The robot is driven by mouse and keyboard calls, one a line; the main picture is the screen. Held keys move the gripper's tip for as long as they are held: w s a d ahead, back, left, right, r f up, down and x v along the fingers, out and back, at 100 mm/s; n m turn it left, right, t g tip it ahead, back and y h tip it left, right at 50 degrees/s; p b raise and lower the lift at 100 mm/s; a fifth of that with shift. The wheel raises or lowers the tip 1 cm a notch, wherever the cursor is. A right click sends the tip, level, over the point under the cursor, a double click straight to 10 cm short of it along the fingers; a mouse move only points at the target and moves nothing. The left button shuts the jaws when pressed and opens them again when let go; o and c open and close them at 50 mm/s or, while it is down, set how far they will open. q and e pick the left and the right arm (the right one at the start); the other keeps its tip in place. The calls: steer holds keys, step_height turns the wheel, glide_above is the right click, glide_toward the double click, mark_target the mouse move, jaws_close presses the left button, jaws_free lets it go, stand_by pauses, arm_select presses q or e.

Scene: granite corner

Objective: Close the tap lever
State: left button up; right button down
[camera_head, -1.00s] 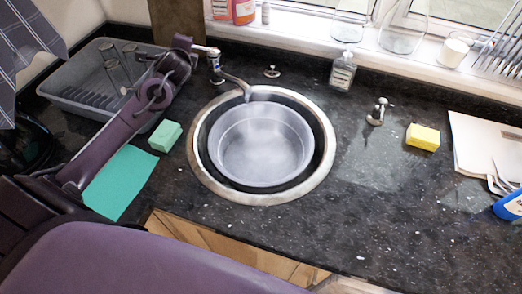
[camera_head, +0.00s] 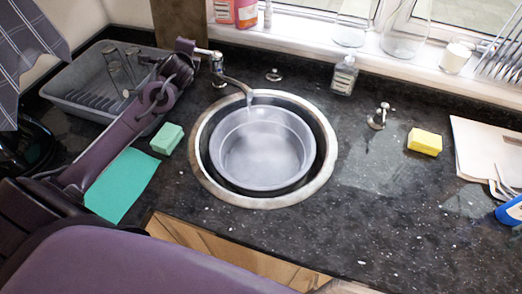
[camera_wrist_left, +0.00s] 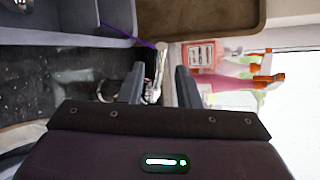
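The metal tap (camera_head: 217,74) stands behind the round sink, its spout curving over a grey basin (camera_head: 262,148). A pale streak like running water shows under the spout's end. The tap lever (camera_head: 207,52) points left from the tap's top, toward my left gripper (camera_head: 196,49). In the left wrist view, my left gripper (camera_wrist_left: 160,86) is open, with its dark fingers apart. The metal lever (camera_wrist_left: 159,66) shows in the gap between them; I cannot tell whether either finger touches it. My right gripper is not in view.
A grey dish rack (camera_head: 90,92) with glasses stands under my left arm. A green sponge (camera_head: 167,138) and green cloth (camera_head: 122,185) lie left of the sink. A soap bottle (camera_head: 344,75) and yellow sponge (camera_head: 424,141) are to the right.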

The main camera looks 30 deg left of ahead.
arm_select(q)
steer(key=c, duration=0.5)
steer(key=shift+w+d+n, duration=0.2)
steer(key=shift+d+n, duration=0.1)
steer(key=shift+d, duration=0.1)
jaws_close()
steer(key=w+d+r+n+t+y+b, duration=0.25)
steer(key=d+n, duration=0.35)
steer(key=n, duration=0.3)
steer(key=r+n+g+y, duration=0.1)
steer(key=n+g+y, duration=0.3)
steer(key=n, duration=0.7)
glide_above(202, 51)
steer(key=s+d, duration=0.2)
steer(key=s, duration=0.1)
steer(key=shift+s+a+f+p, duration=0.1)
steer(key=shift+a+f+p, duration=0.2)
steer(key=shift+f, duration=0.3)
steer(key=shift+s+a+f+p, duration=0.1)
steer(key=shift+a+f+p, duration=0.15)
steer(key=shift+f, duration=0.35)
steer(key=shift+s+a+f+p, duration=0.1)
steer(key=shift+a+f+p, duration=0.1)
steer(key=shift+a+f, duration=0.3)
